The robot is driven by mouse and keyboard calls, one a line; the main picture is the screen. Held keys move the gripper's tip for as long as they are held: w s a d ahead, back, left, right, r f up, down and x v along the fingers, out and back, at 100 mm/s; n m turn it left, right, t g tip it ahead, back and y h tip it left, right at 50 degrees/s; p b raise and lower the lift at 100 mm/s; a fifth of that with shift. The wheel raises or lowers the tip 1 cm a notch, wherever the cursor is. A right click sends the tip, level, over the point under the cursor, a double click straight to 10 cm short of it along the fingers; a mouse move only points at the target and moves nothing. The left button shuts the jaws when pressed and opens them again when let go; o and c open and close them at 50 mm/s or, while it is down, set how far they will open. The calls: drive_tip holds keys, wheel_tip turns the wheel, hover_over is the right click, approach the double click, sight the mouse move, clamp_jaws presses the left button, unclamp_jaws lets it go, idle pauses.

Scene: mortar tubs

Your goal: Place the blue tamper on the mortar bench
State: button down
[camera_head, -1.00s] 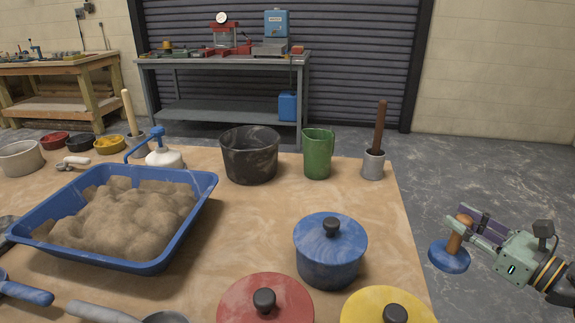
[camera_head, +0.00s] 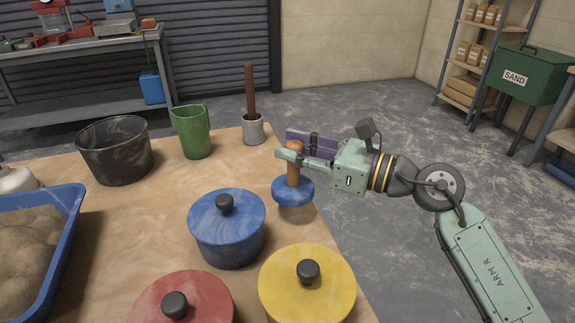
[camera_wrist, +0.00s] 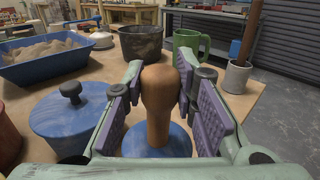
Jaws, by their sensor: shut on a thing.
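The blue tamper has a round blue base (camera_head: 293,191) and an upright wooden handle (camera_head: 295,163). My gripper (camera_head: 297,152) is shut on the handle, coming in from the right. The tamper is at the right edge of the wooden mortar bench (camera_head: 165,200); whether its base touches the top cannot be told. In the wrist view the handle (camera_wrist: 159,108) stands between the two purple finger pads, with the blue base (camera_wrist: 158,141) below. A blue lidded pot (camera_head: 227,240) stands close to the left of the tamper.
A yellow-lidded pot (camera_head: 306,290) and a red-lidded pot (camera_head: 180,303) stand at the front. A black bucket (camera_head: 114,160), a green jug (camera_head: 196,140) and a grey cup with a wooden-handled tool (camera_head: 252,128) stand behind. Bare bench top lies between the jug and the blue pot.

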sight(295, 171)
drive_tip(key=shift+f+p, duration=0.35)
drive_tip(key=shift+f, duration=2.05)
drive_tip(key=shift+f, duration=0.15)
drive_tip(key=c, duration=1.3)
unclamp_jaws()
drive_tip(key=b+v, duration=0.4)
drive_tip(key=v, duration=0.8)
